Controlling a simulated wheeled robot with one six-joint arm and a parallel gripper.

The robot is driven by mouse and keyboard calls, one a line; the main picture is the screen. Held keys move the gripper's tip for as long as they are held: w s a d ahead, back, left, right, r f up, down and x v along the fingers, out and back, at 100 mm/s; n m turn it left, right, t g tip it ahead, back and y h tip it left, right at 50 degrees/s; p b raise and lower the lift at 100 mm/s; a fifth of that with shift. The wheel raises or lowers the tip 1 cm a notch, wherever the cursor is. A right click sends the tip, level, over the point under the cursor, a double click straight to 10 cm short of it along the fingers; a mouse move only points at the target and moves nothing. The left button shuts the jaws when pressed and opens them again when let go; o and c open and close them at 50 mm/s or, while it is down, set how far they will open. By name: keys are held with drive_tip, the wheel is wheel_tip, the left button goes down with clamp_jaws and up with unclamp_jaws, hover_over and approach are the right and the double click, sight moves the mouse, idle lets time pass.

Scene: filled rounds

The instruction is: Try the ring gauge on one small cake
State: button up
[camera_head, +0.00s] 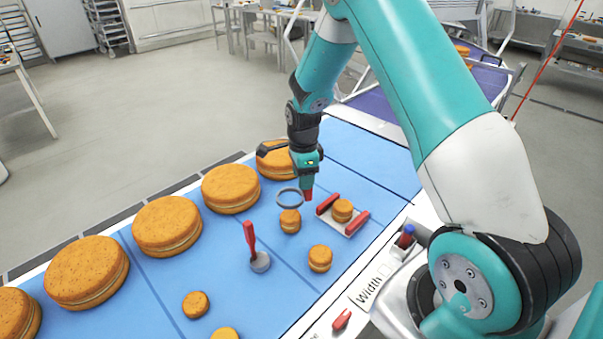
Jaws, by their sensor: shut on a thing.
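My gripper (308,190) is shut on the red handle of the ring gauge and points down over the blue table. The gauge's dark grey ring (289,206) sticks out to the left of my gripper. A small filled cake (290,222) stands just below the ring in the picture. The ring looks to be above this cake and not around it; the exact gap is hard to judge. Another small cake (342,209) sits between the red jaws of a flat gauge (357,223). Further small cakes (320,259) stand nearer the front.
Large filled cakes (167,224) stand in a row along the table's left side. A red-handled tool with a round grey foot (260,262) stands upright near the middle. A card marked Width (369,290) lies at the right edge. Blue surface is clear beyond the flat gauge.

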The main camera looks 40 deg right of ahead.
sight(303, 194)
drive_tip(key=shift+f+b, duration=1.4)
drive_tip(key=shift+f, duration=0.8)
drive_tip(key=shift+f+b, duration=2.35)
drive_tip(key=shift+f, duration=0.9)
drive_tip(key=shift+r, duration=0.15)
drive_tip(key=shift+r+p, duration=3.45)
drive_tip(key=shift+r, duration=1.35)
